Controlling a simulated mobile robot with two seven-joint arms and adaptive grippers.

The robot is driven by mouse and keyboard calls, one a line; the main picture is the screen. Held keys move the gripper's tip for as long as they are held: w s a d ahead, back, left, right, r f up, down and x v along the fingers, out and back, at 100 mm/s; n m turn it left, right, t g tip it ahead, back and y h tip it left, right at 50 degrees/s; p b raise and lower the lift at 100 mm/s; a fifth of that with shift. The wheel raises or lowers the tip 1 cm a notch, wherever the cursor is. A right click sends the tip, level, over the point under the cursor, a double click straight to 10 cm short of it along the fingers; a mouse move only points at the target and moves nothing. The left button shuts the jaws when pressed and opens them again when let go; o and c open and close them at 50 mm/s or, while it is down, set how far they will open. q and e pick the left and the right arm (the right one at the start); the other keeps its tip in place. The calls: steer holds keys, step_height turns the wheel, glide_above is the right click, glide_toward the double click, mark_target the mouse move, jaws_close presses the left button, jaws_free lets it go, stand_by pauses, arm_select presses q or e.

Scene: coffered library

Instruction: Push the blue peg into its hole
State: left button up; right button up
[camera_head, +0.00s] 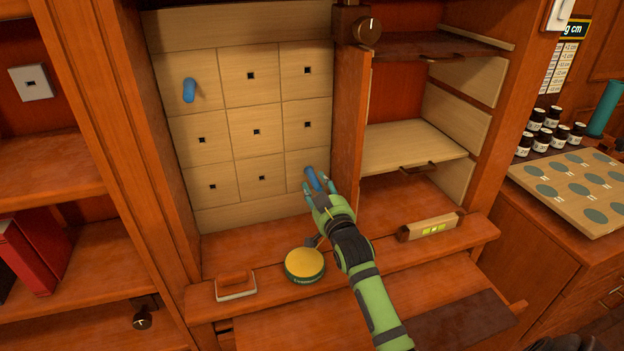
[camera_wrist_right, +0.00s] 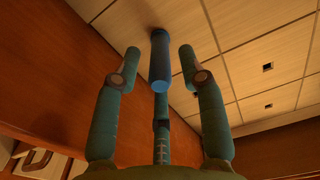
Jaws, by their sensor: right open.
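The light wooden panel (camera_head: 253,111) has a grid of square tiles with small dark holes. One blue peg (camera_head: 312,178) stands out from the lower right tile, beside my right gripper (camera_head: 321,190). In the right wrist view this blue peg (camera_wrist_right: 160,62) has its far end against the panel and much of its length sticking out. The open fingers of my right gripper stand around it, with visible gaps on both sides; a third finger is partly hidden behind it. Another blue peg (camera_head: 189,90) sticks out of the upper left tile. My left gripper is not in view.
An upright wooden divider (camera_head: 350,130) stands just right of the panel. On the ledge below are a yellow-topped round tin (camera_head: 304,264), a wooden-handled block (camera_head: 236,285) and a spirit level (camera_head: 430,227). Open shelves (camera_head: 415,145) lie to the right.

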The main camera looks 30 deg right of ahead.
steer(key=shift+c, duration=0.4)
jaws_close()
steer(key=shift+s, duration=0.1)
steer(key=shift+p+v, duration=1.8)
steer(key=shift+v, duration=1.15)
steer(key=p+v, duration=0.2)
steer(key=v, duration=0.4)
steer(key=shift+p, duration=0.35)
